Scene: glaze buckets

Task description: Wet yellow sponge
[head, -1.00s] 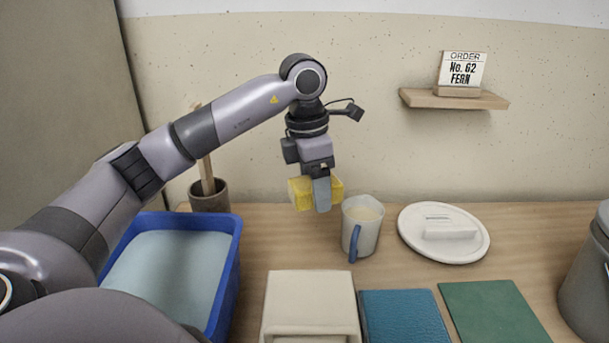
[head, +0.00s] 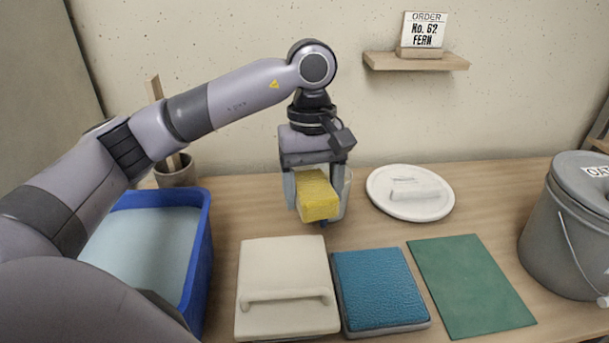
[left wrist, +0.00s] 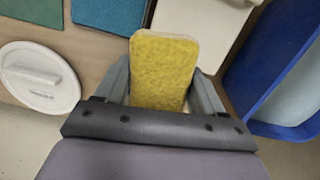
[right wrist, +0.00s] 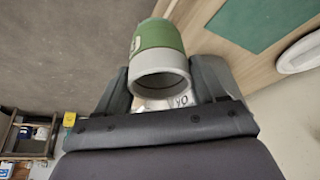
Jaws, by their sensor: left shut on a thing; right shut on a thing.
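The sponge also fills the space between the fingers in the left wrist view (left wrist: 162,72). A blue tub (head: 203,240) with pale bluish water (head: 145,245) stands at the left, partly hidden by my left arm; the sponge is apart from it. My right gripper (right wrist: 165,85) is shut on a grey-and-green cylinder (right wrist: 157,40), seen only in the right wrist view.
A cream block with a handle (head: 285,270), a blue textured pad (head: 380,288) and a green mat (head: 470,285) lie in front. A white lid (head: 410,205) lies behind them. A lidded grey bucket (head: 565,235) stands right; a pot with sticks (head: 176,172) stands behind the tub.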

